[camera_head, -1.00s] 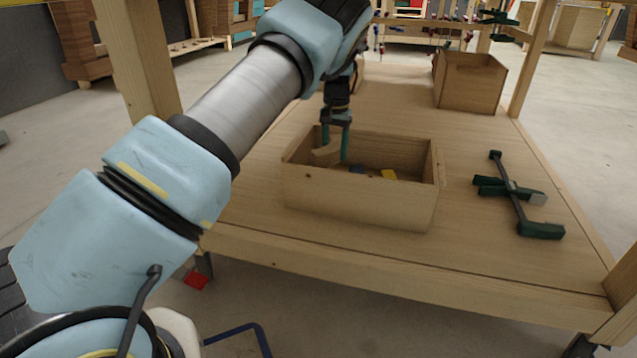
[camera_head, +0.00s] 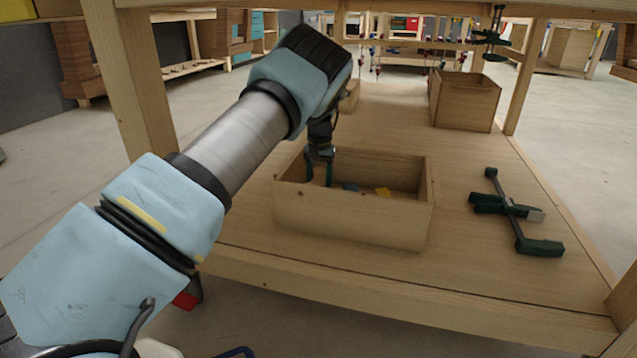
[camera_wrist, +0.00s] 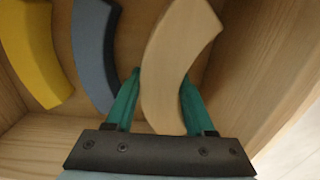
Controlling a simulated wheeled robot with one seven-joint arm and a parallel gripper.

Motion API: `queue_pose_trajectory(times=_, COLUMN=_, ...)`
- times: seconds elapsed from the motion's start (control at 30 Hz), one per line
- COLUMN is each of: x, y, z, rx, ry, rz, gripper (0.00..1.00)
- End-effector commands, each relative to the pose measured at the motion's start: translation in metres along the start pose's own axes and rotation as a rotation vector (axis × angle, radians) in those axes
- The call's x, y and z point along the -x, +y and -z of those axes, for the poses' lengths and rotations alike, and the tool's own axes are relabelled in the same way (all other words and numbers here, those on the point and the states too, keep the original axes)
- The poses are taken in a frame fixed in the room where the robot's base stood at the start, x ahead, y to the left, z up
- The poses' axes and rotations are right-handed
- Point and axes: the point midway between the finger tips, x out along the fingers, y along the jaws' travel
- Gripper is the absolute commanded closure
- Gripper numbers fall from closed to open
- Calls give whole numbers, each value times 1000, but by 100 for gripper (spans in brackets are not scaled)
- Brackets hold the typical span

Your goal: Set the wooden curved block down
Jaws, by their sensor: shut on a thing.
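The wooden curved block (camera_wrist: 176,62) is pale, plain wood, held between the green fingers of my gripper (camera_wrist: 160,98) in the wrist view. In the head view my gripper (camera_head: 320,172) reaches down into the left part of an open wooden box (camera_head: 350,218), and the box's front wall hides the held block. A blue curved block (camera_wrist: 93,52) and a yellow curved block (camera_wrist: 36,55) lie in the box beside the held one. The blue block (camera_head: 350,187) and yellow block (camera_head: 382,191) also show in the head view. I cannot tell whether the held block touches the floor of the box.
The box stands on a wooden shelf (camera_head: 470,265). A green and black clamp (camera_head: 512,210) lies to its right. Another wooden box (camera_head: 466,102) stands at the back right. A wooden post (camera_head: 128,85) rises at the left, and a tabletop edge crosses above.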

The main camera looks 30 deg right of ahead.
Motion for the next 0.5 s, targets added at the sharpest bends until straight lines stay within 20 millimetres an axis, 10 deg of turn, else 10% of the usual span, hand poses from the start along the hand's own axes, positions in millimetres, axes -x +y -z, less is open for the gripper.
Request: queue_pose_trajectory(times=0.5, x=-44, y=0, z=0, rx=0, ry=0, rz=0, gripper=100)
